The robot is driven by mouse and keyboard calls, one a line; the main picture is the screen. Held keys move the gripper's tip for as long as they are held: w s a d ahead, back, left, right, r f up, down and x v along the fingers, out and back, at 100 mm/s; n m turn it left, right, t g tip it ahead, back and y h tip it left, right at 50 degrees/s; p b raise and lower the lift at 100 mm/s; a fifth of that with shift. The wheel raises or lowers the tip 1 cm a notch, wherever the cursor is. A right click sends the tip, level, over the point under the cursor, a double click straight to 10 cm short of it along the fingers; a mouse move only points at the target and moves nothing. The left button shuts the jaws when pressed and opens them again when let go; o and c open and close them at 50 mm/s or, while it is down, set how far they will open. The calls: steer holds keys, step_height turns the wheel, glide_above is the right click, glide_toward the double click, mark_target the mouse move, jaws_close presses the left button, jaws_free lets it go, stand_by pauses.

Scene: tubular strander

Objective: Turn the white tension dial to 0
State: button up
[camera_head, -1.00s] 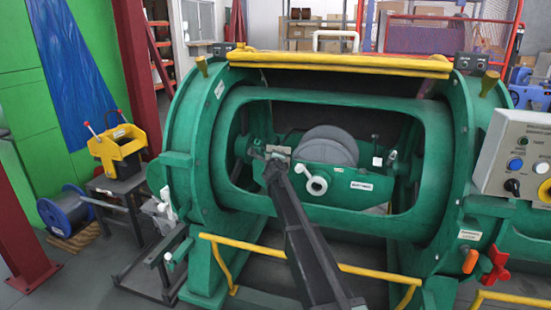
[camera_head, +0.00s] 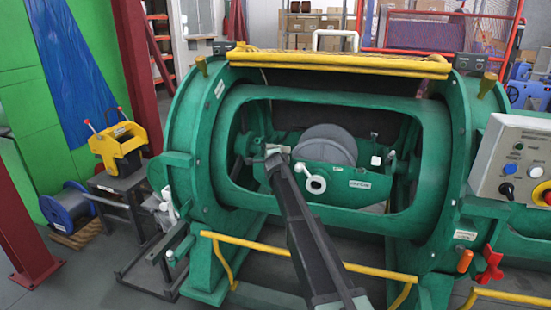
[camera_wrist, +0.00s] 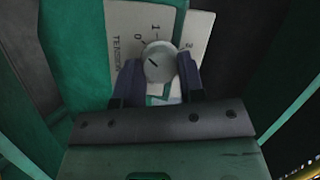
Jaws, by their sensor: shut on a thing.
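The white tension dial (camera_wrist: 159,61) is a round knob on a pale plate (camera_wrist: 126,22) marked TENSION, with 0, 1 and 3 readable around it. In the head view my gripper (camera_head: 276,151) is at the left end of the green cradle inside the machine opening, and the dial cannot be made out there.
The green machine frame (camera_head: 217,150) surrounds my arm, with a yellow-edged guard (camera_head: 340,62) above and a yellow rail (camera_head: 375,272) in front. A control panel (camera_head: 515,165) stands at the right.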

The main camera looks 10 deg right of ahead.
stand_by(0.3)
steer(key=o, duration=0.9)
steer(key=p+v, duration=0.3)
steer(key=v, duration=0.8)
